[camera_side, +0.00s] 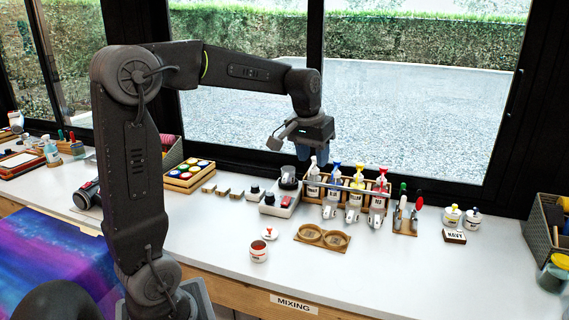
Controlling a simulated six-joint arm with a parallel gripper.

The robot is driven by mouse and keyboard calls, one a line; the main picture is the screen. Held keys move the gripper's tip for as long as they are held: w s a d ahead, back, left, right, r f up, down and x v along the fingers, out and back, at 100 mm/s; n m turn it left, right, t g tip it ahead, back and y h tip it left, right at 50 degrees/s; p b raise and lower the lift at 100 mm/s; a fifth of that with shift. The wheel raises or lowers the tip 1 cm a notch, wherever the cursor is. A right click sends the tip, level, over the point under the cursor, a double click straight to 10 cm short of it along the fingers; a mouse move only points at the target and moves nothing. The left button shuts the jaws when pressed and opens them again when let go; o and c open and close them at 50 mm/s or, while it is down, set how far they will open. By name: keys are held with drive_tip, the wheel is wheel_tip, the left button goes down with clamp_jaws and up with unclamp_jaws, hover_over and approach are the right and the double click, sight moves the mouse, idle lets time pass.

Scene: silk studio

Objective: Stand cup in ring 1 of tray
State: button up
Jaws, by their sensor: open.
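A small white cup (258,252) with a reddish band and dark reddish inside stands upright on the white table. The tray (323,247) is a flat brown board with two round rings side by side, a little right of and behind the cup. Both rings look empty; I cannot read which is ring 1. My gripper (308,152) is open and empty, high above the back of the table, well above and behind the cup and tray. Its fingers point down and are partly hard to make out.
A rack (345,182) of pump bottles stands behind the tray. A small scale-like device (280,203) with dark knobs is left of it. A white lid-like disc (270,233) lies behind the cup. A tool holder (405,222) and a NAVY sign (454,237) are right.

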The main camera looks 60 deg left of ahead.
drive_tip(key=w+a+f+n+g, duration=0.1)
drive_tip(key=w+a+f, duration=0.2)
drive_tip(key=a, duration=0.4)
drive_tip(key=w+a+f+n+g, duration=0.1)
drive_tip(key=w+a+f+n, duration=0.15)
drive_tip(key=a, duration=0.35)
drive_tip(key=n+h, duration=0.1)
drive_tip(key=n, duration=0.1)
hover_over(284, 178)
drive_tip(key=shift+g, duration=0.3)
drive_tip(key=f, duration=0.8)
drive_tip(key=shift+d, duration=0.25)
drive_tip(key=shift+a+f, duration=0.15)
drive_tip(key=shift+f, duration=2.9)
drive_tip(key=shift+c, duration=0.2)
clamp_jaws()
drive_tip(key=shift+r, duration=0.15)
drive_tip(key=shift+r, duration=1)
